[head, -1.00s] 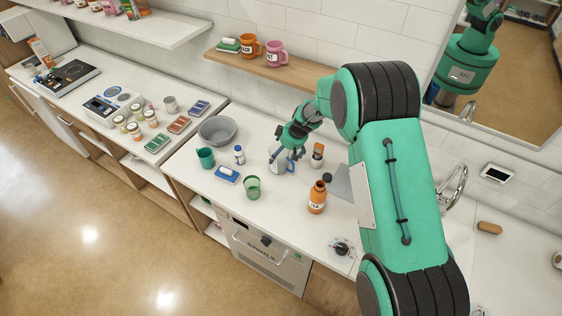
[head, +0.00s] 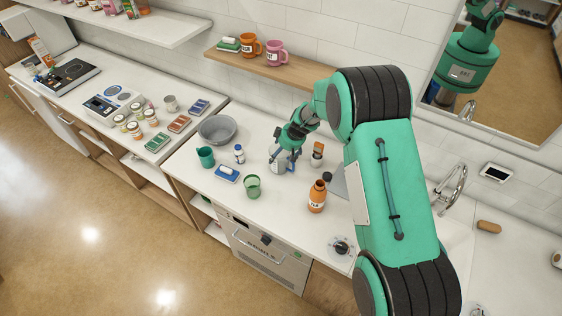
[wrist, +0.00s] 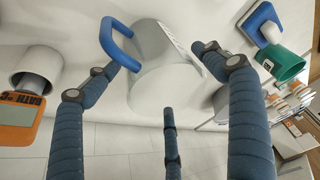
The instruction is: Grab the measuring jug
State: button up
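The measuring jug (head: 279,167) stands on the white counter and is partly hidden by my gripper in the head view. In the wrist view it is a pale grey-white jug (wrist: 163,82) with a blue handle (wrist: 117,40) on its left and a printed label on its right. My gripper (head: 287,154) is just above and around the jug. In the wrist view its blue fingers (wrist: 158,65) are spread, the left one close to the handle, the right one close to the label, a third below the jug. I cannot tell whether any finger touches it.
An orange bottle (head: 317,197) stands in front right.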

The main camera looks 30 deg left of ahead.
jog(key=shift+f, duration=0.1)
jog(key=c, duration=0.9)
jog(key=s+d+r+b, duration=0.1)
jog(key=s+d, duration=0.2)
jog(key=s, duration=0.1)
jog(key=s+d+r+b, duration=0.2)
jog(key=s+d, duration=0.1)
jog(key=d, duration=0.1)
jog(key=s+d+r+b, duration=0.1)
jog(key=s+d+r, duration=0.1)
jog(key=s+d, duration=0.2)
jog(key=shift+s+b, duration=0.35)
jog(key=shift+b, duration=0.05)
dwell(0.4)
